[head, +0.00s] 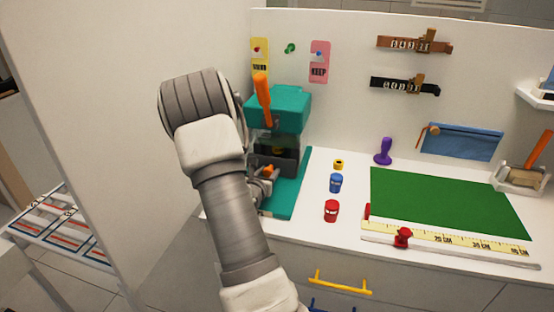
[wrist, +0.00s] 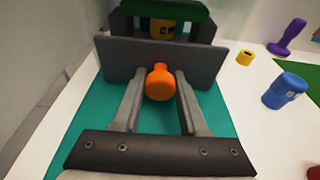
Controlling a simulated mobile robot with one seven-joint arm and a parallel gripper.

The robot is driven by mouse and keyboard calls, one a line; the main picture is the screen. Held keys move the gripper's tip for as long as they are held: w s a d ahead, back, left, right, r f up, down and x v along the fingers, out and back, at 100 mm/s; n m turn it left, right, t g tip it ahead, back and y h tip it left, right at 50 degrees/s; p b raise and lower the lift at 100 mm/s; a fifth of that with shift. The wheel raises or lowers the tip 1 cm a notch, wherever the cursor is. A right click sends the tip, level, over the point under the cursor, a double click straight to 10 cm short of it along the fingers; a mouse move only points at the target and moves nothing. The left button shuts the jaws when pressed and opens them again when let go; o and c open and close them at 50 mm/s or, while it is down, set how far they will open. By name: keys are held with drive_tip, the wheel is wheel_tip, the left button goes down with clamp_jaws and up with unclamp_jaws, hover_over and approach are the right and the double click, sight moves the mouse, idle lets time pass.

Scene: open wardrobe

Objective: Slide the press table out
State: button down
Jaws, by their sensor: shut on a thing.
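The teal press (head: 278,108) with an orange lever stands on the white counter at the back left. Its base (wrist: 220,115) is a flat teal plate. The dark grey press table (wrist: 118,60) sits over the base, with its flat front face toward me. An orange knob (wrist: 159,82) sticks out of that face. My gripper (wrist: 160,88) is shut on the orange knob, one finger on each side. In the head view my gripper (head: 262,180) is partly hidden by my arm.
A yellow item (head: 338,164), a blue jar (head: 335,183) and a red jar (head: 331,210) stand right of the press. A green mat (head: 440,200) and a ruler (head: 470,241) lie farther right. A white wardrobe panel (head: 110,130) rises at left. The teal base before the table is clear.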

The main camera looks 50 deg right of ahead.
drive_tip(key=shift+f+v, duration=0.15)
drive_tip(key=shift+v, duration=0.7)
drive_tip(key=shift+f+v, duration=0.15)
drive_tip(key=shift+v, duration=0.65)
drive_tip(key=shift+f+v, duration=0.2)
drive_tip(key=shift+v, duration=0.65)
drive_tip(key=shift+s+a, duration=0.1)
drive_tip(key=shift+a, duration=0.05)
drive_tip(key=shift+s+a+f+b, duration=0.1)
drive_tip(key=shift+s+a, duration=0.35)
drive_tip(key=shift+a, duration=0.35)
drive_tip(key=shift+s+a+r+b, duration=0.15)
drive_tip(key=shift+s+a, duration=0.25)
drive_tip(key=shift+a, duration=0.45)
drive_tip(key=shift+s+a+f+b, duration=0.15)
drive_tip(key=shift+s+a, duration=0.3)
drive_tip(key=shift+a, duration=0.35)
drive_tip(key=shift+f+v, duration=0.25)
drive_tip(key=shift+v, duration=0.85)
drive_tip(key=shift+f+v, duration=0.25)
drive_tip(key=shift+v, duration=0.85)
drive_tip(key=c, duration=1)
unclamp_jaws()
drive_tip(key=shift+a, duration=0.15)
drive_tip(key=shift+o, duration=0.2)
drive_tip(key=shift+s+a, duration=0.15)
drive_tip(key=shift+a, duration=0.1)
drive_tip(key=shift+s+a, duration=0.1)
drive_tip(key=shift+a, duration=0.15)
